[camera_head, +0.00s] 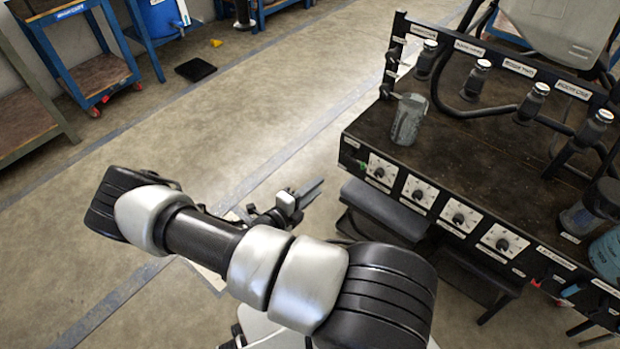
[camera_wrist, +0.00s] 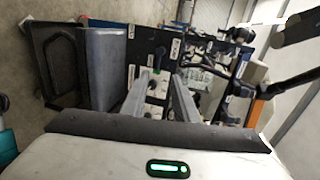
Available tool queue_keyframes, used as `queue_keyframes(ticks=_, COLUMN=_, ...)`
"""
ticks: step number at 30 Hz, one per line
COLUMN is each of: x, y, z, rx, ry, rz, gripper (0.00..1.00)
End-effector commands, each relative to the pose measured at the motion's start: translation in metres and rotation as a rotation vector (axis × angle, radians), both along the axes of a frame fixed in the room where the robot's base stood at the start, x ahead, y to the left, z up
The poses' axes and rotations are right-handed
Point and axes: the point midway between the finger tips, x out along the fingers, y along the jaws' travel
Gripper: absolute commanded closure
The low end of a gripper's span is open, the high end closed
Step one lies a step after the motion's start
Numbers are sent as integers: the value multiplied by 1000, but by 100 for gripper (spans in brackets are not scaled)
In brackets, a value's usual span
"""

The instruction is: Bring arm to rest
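My arm stretches across the lower middle of the head view, bent, with its silver and black links above the floor. My gripper (camera_head: 312,190) is in front of the bench's left end, apart from it. In the wrist view, the two grey fingers of my gripper (camera_wrist: 162,73) stand apart with nothing held between them, so it is open. Beyond them the wrist view shows the bench's dark front panel (camera_wrist: 140,60), tilted in the picture.
The black bench (camera_head: 480,150) carries a grey translucent cup (camera_head: 408,120), knobs on its front and a rack of nozzles (camera_head: 535,103). A padded grey step or seat (camera_head: 385,208) is close right of my gripper. Blue carts (camera_head: 85,50) stand far left. The floor (camera_head: 200,120) between is mostly clear.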

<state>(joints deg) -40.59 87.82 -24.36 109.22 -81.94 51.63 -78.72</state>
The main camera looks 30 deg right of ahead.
Motion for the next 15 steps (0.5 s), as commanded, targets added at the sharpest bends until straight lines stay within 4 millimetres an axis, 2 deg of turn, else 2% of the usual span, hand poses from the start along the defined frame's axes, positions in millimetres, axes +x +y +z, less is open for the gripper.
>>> queue_keyframes(ticks=8, x=1, y=1, z=3, rx=13, ry=-17, rz=-13, gripper=73)
queue_keyframes(ticks=11, x=0, y=5, z=17, rx=70, ry=-100, rz=-82, gripper=73)
queue_keyframes(ticks=15, x=-5, y=15, z=56, rx=226, ry=-342, rz=-286, gripper=73)
